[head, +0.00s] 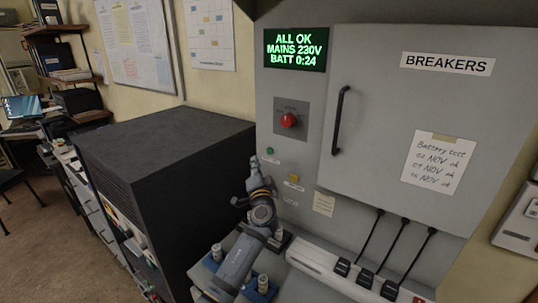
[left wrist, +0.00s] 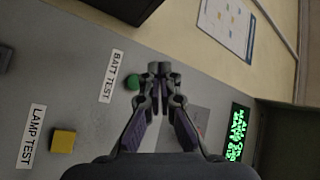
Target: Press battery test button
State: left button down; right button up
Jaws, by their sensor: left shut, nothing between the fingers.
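The battery test button is a small green button on the grey panel, in the left wrist view (left wrist: 132,82) beside a label reading BATT TEST (left wrist: 111,77). It also shows in the head view (head: 270,150). My left gripper (head: 254,161) is shut and empty, just left of and a little below the green button in the head view. In the left wrist view the closed fingertips (left wrist: 159,69) appear to the right of the button; I cannot tell whether they touch the panel. My right gripper is not in view.
A yellow button (head: 293,178) labelled LAMP TEST sits below the green one. A red knob (head: 288,120) is above. The display (head: 295,49) reads ALL OK, MAINS 230V, BATT 0:24. A black cabinet (head: 150,150) stands left; the breaker door has a black handle (head: 340,120).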

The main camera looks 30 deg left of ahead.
aim_at(270, 151)
pick_arm(q)
jog(key=w+b, duration=0.2)
jog(key=w, duration=0.1)
jog(key=w+b, duration=0.1)
jog(key=w, duration=0.1)
jog(key=shift+d+r, duration=0.1)
jog(key=shift+d, duration=0.25)
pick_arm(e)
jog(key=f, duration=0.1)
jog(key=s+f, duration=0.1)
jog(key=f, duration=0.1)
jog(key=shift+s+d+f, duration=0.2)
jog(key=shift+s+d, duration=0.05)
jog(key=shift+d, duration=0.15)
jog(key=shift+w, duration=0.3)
pick_arm(q)
jog(key=shift+w+b, duration=0.4)
jog(key=shift+b, duration=0.2)
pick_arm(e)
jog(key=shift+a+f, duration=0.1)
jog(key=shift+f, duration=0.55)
